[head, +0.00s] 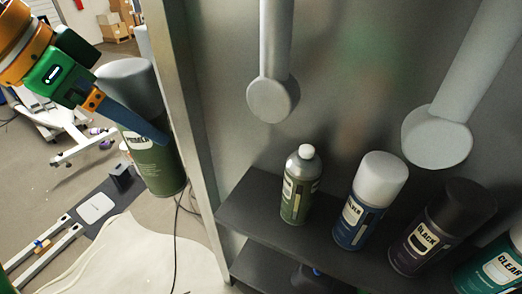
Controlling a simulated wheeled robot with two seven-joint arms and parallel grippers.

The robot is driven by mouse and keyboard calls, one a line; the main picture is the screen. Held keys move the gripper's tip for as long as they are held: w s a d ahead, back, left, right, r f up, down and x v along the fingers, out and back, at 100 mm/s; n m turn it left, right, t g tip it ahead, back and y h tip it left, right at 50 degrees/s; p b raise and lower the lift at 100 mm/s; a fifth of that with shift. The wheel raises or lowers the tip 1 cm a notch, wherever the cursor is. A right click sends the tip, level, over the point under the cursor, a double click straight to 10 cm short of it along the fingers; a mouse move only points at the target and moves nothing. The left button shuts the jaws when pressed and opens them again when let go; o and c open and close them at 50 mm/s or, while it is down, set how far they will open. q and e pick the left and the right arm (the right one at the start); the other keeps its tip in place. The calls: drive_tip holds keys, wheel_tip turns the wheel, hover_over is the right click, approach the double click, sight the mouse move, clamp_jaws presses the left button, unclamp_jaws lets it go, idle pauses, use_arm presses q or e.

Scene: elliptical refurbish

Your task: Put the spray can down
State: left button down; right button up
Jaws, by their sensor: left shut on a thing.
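My left gripper (138,118) comes in from the upper left and is shut on a green spray can (155,165). The can has a grey cap and a label reading "PRIMER". It is held roughly upright, slightly tilted, above the floor and left of the metal cabinet's edge. The far finger is hidden behind the can. My right gripper is not in view.
A dark shelf (262,232) in the metal cabinet holds a green can without a big cap (300,188), a blue can with white cap (368,200), a black can (440,230) and a teal can (498,265). Grey rods (272,95) hang above. The cabinet's upright edge (180,100) stands between.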

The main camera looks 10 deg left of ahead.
use_arm(q)
drive_tip(key=w+d+f, duration=0.7)
drive_tip(key=d+f, duration=0.3)
drive_tip(key=f, duration=0.2)
drive_tip(key=shift+w+d+f+b, duration=0.15)
drive_tip(key=shift+d+f+b, duration=0.15)
drive_tip(key=shift+b, duration=0.15)
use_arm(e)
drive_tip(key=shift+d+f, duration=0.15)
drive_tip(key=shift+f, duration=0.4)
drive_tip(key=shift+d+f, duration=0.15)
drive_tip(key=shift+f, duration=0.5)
use_arm(q)
drive_tip(key=shift+c, duration=1.3)
unclamp_jaws()
drive_tip(key=shift+f, duration=0.15)
drive_tip(key=shift+o, duration=1.3)
